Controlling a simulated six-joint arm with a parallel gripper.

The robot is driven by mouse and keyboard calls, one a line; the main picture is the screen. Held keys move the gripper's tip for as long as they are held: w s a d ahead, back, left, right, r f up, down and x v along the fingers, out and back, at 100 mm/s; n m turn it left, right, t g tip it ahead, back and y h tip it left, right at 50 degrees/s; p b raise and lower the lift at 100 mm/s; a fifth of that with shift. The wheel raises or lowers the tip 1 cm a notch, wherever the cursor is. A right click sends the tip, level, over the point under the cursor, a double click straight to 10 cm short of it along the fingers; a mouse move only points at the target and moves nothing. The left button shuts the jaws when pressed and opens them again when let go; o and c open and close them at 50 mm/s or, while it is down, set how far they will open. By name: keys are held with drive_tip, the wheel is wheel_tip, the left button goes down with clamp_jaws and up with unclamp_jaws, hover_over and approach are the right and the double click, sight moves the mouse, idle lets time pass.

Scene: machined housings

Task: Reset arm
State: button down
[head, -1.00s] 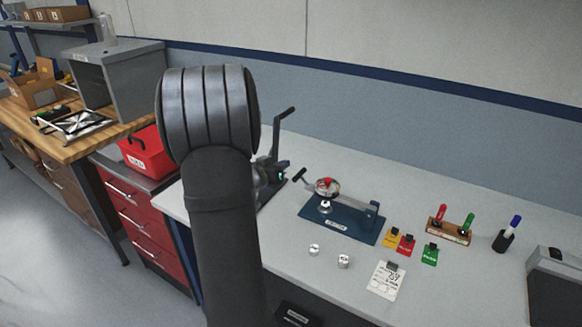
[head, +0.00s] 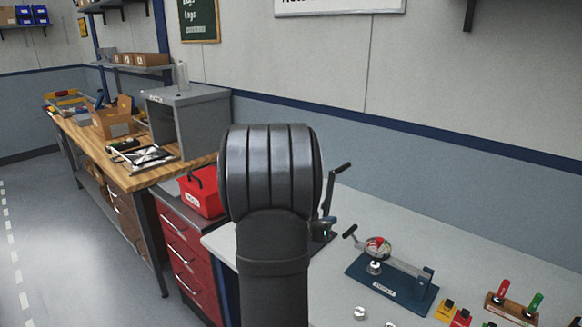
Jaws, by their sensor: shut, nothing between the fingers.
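My arm (head: 268,185) rises through the middle of the head view as a thick dark grey link with a ribbed, rounded top. My gripper is not visible. Behind the arm, a dark press with a crank handle (head: 338,174) is partly hidden. A blue fixture (head: 395,284) with a round metal piece and a red knob (head: 380,243) stands on the grey bench. A small metal housing (head: 360,313) lies in front of it, and another is cut off at the bottom edge.
A red toolbox (head: 203,195) sits on the red drawer cabinet (head: 182,250) left of the arm. A wooden bench (head: 120,178) stands farther left.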

drive_tip(key=w+d+f, duration=0.4)
drive_tip(key=d+f, duration=0.1)
drive_tip(key=d, duration=0.1)
drive_tip(key=shift+w+f, duration=0.25)
drive_tip(key=shift+w, duration=0.1)
drive_tip(key=shift+d+r, duration=0.1)
drive_tip(key=shift+r, duration=0.05)
